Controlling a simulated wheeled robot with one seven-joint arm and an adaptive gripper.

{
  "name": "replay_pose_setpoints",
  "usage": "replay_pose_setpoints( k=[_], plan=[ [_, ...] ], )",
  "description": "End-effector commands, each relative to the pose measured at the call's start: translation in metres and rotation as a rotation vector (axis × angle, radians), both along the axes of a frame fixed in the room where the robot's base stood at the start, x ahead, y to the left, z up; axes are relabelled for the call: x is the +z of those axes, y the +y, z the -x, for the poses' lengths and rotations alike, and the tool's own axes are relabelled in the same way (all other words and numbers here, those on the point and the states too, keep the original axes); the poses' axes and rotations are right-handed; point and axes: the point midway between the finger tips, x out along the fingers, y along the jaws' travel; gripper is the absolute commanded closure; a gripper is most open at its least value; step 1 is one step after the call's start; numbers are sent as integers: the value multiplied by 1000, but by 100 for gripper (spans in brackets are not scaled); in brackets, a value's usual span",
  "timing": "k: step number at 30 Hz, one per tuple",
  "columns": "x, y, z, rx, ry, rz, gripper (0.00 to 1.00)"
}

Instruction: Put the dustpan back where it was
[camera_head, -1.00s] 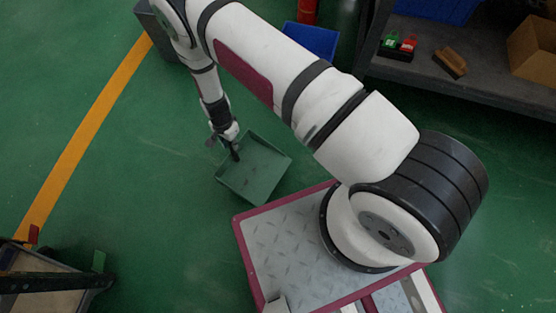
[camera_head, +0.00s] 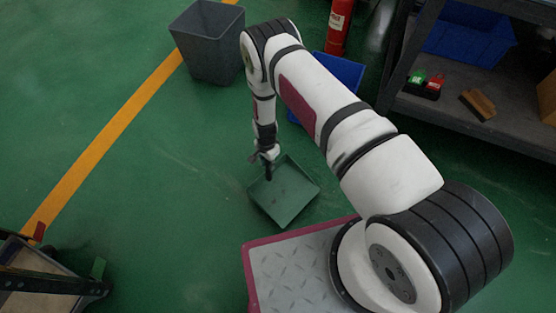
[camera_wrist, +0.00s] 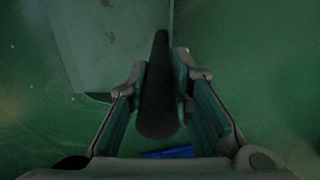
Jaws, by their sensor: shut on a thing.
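The dustpan (camera_head: 287,194) is a green, shallow, square pan with raised edges, low over or on the green floor, in the middle of the head view. My gripper (camera_head: 268,172) is at its left edge. In the wrist view the gripper (camera_wrist: 158,95) is shut on the dustpan's dark round handle, which stands between the two fingers. Part of the pan (camera_wrist: 110,40) shows behind the handle at the upper left. I cannot tell whether the pan touches the floor.
A grey bin (camera_head: 207,45) stands at the upper left on the orange line. A blue container (camera_head: 335,75) and a red extinguisher (camera_head: 338,30) are behind my arm. A shelf (camera_head: 470,120) holding a brush (camera_head: 478,103) is at right. A cart (camera_head: 40,280) is at lower left. Floor at left is clear.

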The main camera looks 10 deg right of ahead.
Motion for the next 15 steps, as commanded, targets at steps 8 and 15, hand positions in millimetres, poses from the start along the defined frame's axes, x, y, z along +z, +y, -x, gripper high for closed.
replay_pose_setpoints(
  k=[8, 15],
  plan=[
    [-4, -33, -26, 0, -1, -1, 100],
    [-4, -38, -30, 1, -1, -1, 100]
  ],
)
